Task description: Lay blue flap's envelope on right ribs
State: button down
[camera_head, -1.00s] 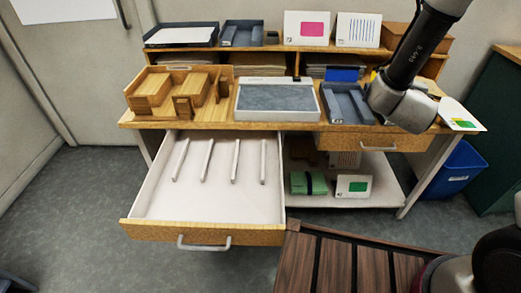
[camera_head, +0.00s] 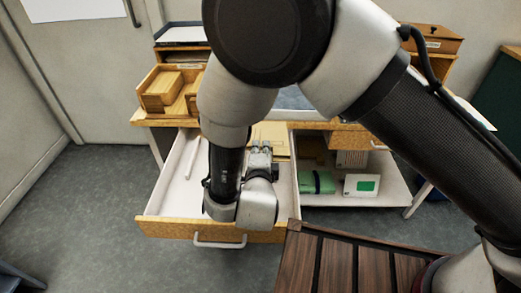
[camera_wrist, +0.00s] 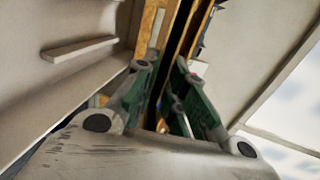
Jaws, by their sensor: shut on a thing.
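My gripper (camera_head: 260,150) is low over the open drawer (camera_head: 165,228), shut on a tan envelope (camera_head: 272,133). In the wrist view, my gripper's green-padded fingers (camera_wrist: 168,80) close on thin tan and dark edges, seen nearly edge-on. The colour of the envelope's flap does not show. One white rib (camera_head: 192,157) shows at the drawer's left, and a rib (camera_wrist: 80,48) shows at the upper left of the wrist view. The right ribs are hidden behind my arm and the envelope. I cannot tell whether the envelope touches them.
A wooden organiser (camera_head: 163,90) stands on the desk's left. Right of the drawer, a low shelf (camera_head: 385,187) holds a green bundle (camera_head: 317,182) and a white card with a green patch (camera_head: 361,186). My arm hides much of the desktop.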

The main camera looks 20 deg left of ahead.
jog(key=w+f, duration=0.1)
jog(key=f, duration=0.2)
jog(key=w+f, duration=0.1)
jog(key=f, duration=0.3)
jog(key=w+a+f, duration=0.1)
jog(key=f, duration=0.2)
jog(key=shift+w+f, duration=0.2)
jog(key=shift+w, duration=0.2)
jog(key=shift+w+a+f, duration=0.3)
jog(key=shift+w+f, duration=0.3)
jog(key=shift+w, duration=0.3)
jog(key=c, duration=1.4)
grip_release()
